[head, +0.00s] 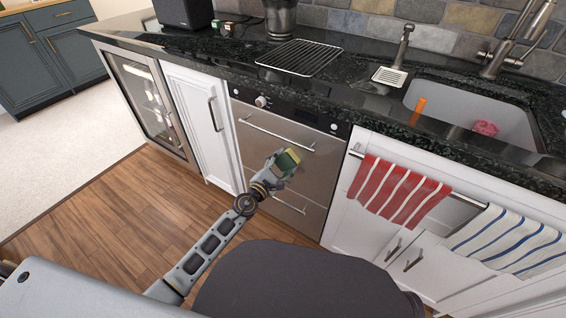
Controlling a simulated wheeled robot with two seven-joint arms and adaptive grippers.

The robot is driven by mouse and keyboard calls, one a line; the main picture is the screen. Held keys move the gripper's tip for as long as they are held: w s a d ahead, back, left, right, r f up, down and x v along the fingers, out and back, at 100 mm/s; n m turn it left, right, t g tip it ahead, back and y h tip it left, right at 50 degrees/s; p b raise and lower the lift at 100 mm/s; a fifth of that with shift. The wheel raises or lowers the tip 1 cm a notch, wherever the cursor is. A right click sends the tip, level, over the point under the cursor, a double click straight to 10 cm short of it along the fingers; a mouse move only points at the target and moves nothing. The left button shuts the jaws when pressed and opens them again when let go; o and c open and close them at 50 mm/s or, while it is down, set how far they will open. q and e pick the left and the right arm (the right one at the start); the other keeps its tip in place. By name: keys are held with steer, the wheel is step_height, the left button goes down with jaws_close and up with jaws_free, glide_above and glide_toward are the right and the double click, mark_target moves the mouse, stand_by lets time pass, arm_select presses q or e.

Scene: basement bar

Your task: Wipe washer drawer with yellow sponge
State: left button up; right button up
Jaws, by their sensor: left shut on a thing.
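The washer drawer (249,148) is a stainless steel front with bar handles, built in below the black counter. My left gripper (284,166) is in front of the steel front, just below the upper handle. It is shut on a yellow sponge (292,155) with a green side. The sponge is at or very near the steel surface; I cannot tell whether it touches. My right gripper is not in view.
A black stone counter (352,98) runs above, with a wire rack (299,56) and a sink (456,103). Red (400,190) and blue-striped (508,238) towels hang at right. Wooden floor (125,200) is open at left.

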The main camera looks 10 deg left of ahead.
mark_target(292, 167)
arm_select(q)
steer(key=shift+s+d+p, duration=0.3)
steer(key=shift+s+d, duration=0.05)
steer(key=shift+d, duration=0.55)
steer(key=shift+s+d+p, duration=0.25)
steer(key=shift+s+d, duration=0.1)
steer(key=shift+d, duration=0.5)
steer(key=shift+d, duration=0.1)
steer(key=shift+s+d+p, duration=0.3)
steer(key=shift+d, duration=0.6)
steer(key=shift+s+d+p, duration=0.25)
steer(key=shift+d+p, duration=0.05)
steer(key=shift+d, duration=0.55)
steer(key=shift+w+a, duration=0.2)
steer(key=shift+a, duration=0.45)
steer(key=shift+w+a, duration=0.25)
steer(key=shift+a, duration=0.35)
steer(key=shift+w+a, duration=0.2)
steer(key=shift+a, duration=0.45)
steer(key=shift+a, duration=0.1)
